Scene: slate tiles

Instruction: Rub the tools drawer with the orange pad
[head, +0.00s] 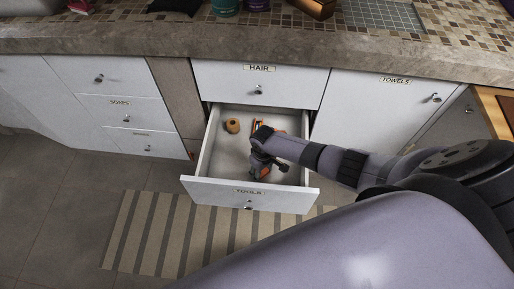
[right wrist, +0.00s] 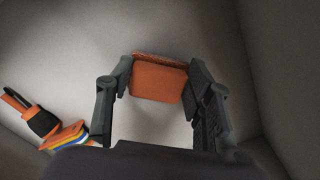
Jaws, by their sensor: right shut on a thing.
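The tools drawer (head: 215,189) is pulled open below the hair drawer, its front marked TOOLS. My right gripper (head: 265,172) reaches down inside it, toward the right part of the drawer. In the right wrist view my right gripper (right wrist: 160,85) is shut on the orange pad (right wrist: 158,82), which sits between its two fingers over the pale drawer floor (right wrist: 190,35). The pad shows small in the head view (head: 265,172). I cannot tell whether the pad touches the floor. My left gripper is not in view.
A brown-orange roll (head: 232,126) lies at the back left of the drawer. Several colored items (head: 257,125) lie at the back, partly behind my arm. The left part of the drawer floor is clear. A striped rug (head: 160,235) lies below.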

